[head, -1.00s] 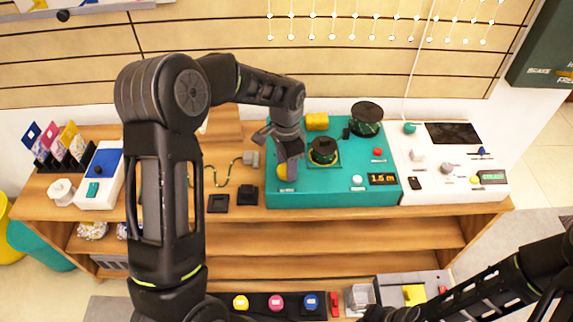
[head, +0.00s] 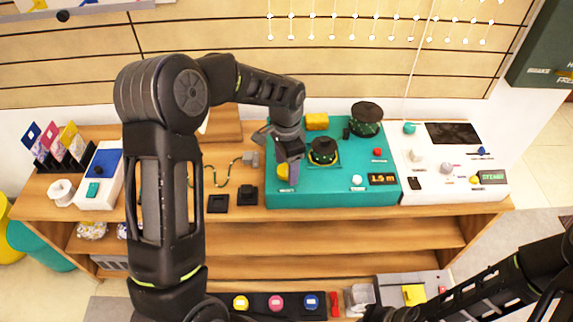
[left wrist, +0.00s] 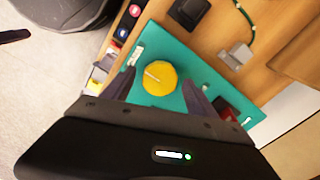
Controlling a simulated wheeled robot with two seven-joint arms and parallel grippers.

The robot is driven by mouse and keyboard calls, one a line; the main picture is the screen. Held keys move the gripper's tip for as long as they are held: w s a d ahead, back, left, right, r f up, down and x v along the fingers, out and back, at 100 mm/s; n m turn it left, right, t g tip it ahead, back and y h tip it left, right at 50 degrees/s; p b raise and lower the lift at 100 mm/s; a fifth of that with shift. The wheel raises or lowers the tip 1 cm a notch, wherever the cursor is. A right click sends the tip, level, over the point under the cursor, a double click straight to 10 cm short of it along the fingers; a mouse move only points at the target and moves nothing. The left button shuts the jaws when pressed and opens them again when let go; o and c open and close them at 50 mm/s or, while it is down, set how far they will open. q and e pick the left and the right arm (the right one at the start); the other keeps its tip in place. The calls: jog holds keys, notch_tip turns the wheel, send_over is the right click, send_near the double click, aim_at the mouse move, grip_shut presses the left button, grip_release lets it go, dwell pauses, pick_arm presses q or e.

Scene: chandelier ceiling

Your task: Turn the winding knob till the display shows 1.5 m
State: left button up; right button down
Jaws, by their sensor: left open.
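The yellow winding knob (head: 282,171) is on the left front of the teal machine (head: 320,196). The display (head: 382,179) at the machine's front right reads 1.5 m. My left gripper (head: 291,172) is over the knob and partly hides it in the head view. In the left wrist view, the round yellow knob (left wrist: 160,78), with a pale line on its top, lies between the spread fingers (left wrist: 162,90), with gaps on both sides. My right arm reaches in at the lower right. Its gripper is at the bottom edge, too unclear to tell its jaws.
A dark spool (head: 323,151), a yellow block (head: 317,122), a red button (head: 377,152) and a white knob (head: 357,180) are on the teal machine. A white machine (head: 426,186) adjoins it on the right. Black square pieces (head: 218,204) lie on the counter to its left.

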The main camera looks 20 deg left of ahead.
aim_at(286, 170)
pick_arm(q)
notch_tip(286, 170, up, 8)
jog(key=shift+f, duration=0.1)
dwell(0.4)
dwell(0.4)
